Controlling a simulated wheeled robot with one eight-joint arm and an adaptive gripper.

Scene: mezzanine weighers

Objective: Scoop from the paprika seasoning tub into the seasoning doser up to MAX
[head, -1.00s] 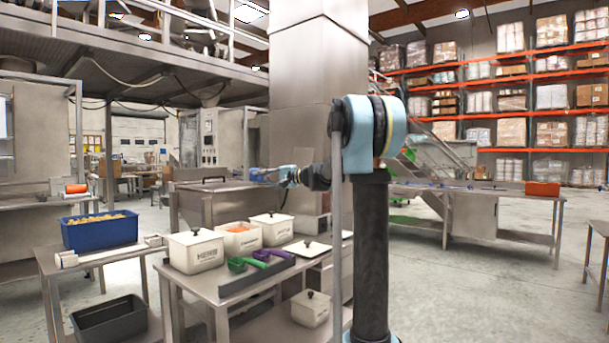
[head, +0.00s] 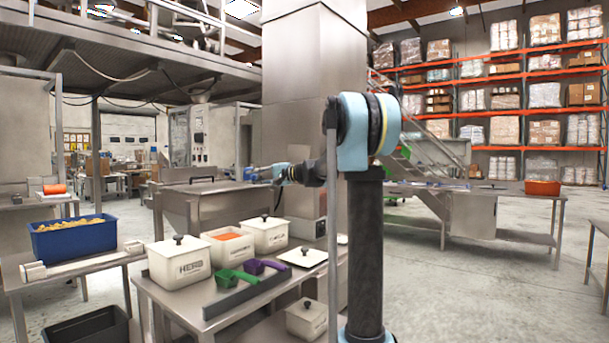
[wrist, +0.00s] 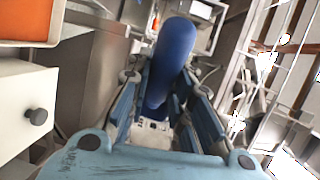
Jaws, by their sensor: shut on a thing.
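My gripper (head: 272,174) is shut on a blue scoop (wrist: 175,48), held up beside the tall steel column. The scoop is small in the head view (head: 253,173); its blue handle lies between my fingers (wrist: 166,105) in the wrist view. I cannot tell whether it holds anything. An open white tub with orange-red seasoning (head: 228,238), apparently the paprika tub, stands between two lidded tubs; its orange contents also show in the wrist view (wrist: 22,20). I cannot make out the doser or a MAX mark.
The HERB tub (head: 180,268) and another lidded tub (head: 266,235) flank the open one. A green scoop (head: 236,277) and purple scoop (head: 262,266) lie on a dark tray in front. A loose lid (head: 302,257) lies right. A blue crate (head: 80,240) stands left.

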